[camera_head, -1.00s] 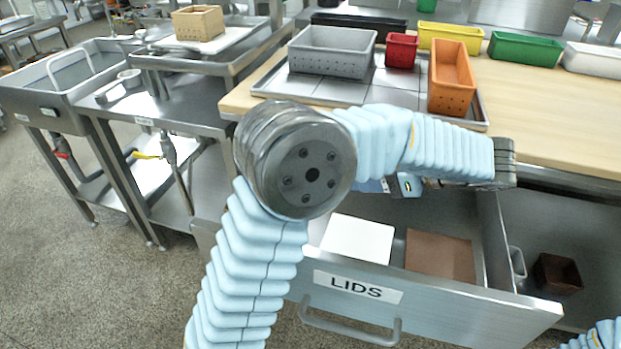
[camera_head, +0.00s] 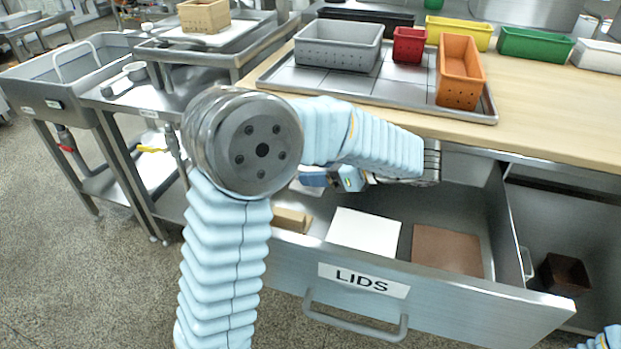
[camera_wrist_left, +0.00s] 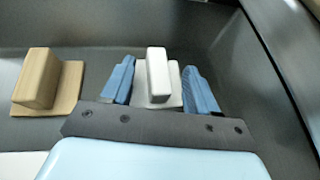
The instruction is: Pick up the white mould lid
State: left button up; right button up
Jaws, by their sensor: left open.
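The white mould lid (camera_wrist_left: 158,72), a flat plate with a raised block grip, lies on the drawer floor in the left wrist view. My left gripper (camera_wrist_left: 160,88) is open, with one blue finger on each side of the lid's block grip. The fingers look apart from the block; how far down they reach I cannot tell. In the head view my left gripper (camera_head: 335,180) is inside the open LIDS drawer (camera_head: 300,262), and my arm and gripper largely hide the lid. My right gripper is out of view.
A tan lid (camera_wrist_left: 45,82) with a block grip lies left of the white one. A flat white sheet (camera_head: 365,232) and a brown one (camera_head: 447,250) lie in the drawer. Drawer walls and the worktop edge (camera_head: 560,160) are close. Coloured moulds stand on the worktop.

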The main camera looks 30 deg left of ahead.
pick_arm(q)
grip_shut()
jog(key=shift+d+r, duration=0.1)
